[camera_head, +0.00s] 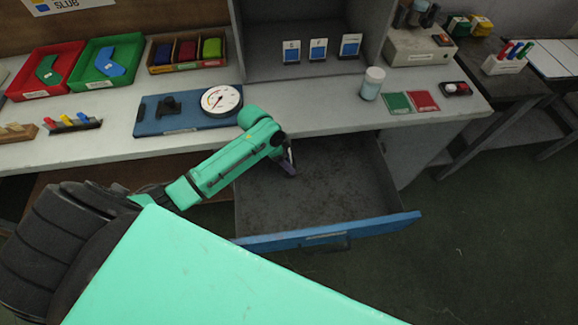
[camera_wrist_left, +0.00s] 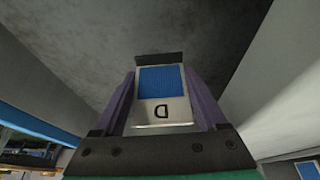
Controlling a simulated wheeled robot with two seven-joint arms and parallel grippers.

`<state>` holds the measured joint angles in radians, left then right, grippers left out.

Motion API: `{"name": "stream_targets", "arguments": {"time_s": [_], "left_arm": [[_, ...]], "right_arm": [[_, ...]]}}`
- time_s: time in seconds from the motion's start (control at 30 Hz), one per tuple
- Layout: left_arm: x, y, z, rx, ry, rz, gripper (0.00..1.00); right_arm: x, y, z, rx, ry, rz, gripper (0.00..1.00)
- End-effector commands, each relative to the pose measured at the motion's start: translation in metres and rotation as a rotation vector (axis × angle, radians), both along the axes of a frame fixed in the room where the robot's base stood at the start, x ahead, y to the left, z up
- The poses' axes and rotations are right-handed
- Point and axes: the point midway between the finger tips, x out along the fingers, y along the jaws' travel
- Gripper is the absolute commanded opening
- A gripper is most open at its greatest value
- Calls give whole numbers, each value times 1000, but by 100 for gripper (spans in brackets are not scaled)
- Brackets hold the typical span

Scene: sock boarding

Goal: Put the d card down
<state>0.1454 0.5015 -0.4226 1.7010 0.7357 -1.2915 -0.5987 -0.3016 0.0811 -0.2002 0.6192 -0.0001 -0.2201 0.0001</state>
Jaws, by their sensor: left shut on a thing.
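The d card (camera_wrist_left: 161,100) is white with a blue patch and a black letter D, which appears upside down in the left wrist view. My left gripper (camera_head: 289,160) is shut on it, one purple finger at each side. In the head view this gripper hangs over the open grey drawer (camera_head: 320,185) with a blue front; the card cannot be made out there. Whether the card touches the drawer floor cannot be told. My right gripper is not in view.
Three white-and-blue cards (camera_head: 318,49) stand in the grey cubby above the drawer. A white jar (camera_head: 372,83) and green and red cards (camera_head: 411,102) are on the bench to the right. A dial gauge (camera_head: 221,100) lies behind my arm. The visible drawer floor is bare.

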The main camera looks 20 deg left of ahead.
Motion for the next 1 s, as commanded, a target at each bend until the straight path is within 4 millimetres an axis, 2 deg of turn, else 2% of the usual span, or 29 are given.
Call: {"name": "stream_targets", "arguments": {"time_s": [0.3, 0.6, 0.63, 0.67, 1.0], "left_arm": [[0, 0, -45, 0, 0, 0, 21], [0, 0, -48, 0, -1, 0, 21], [0, 0, -48, 0, -2, -1, 78], [0, 0, -47, 0, -2, 0, 86], [0, 0, -44, 0, -1, 0, 86]], "right_arm": [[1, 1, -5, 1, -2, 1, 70], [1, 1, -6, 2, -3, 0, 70], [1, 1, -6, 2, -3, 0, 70], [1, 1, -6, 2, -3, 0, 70], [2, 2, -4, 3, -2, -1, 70]]}}
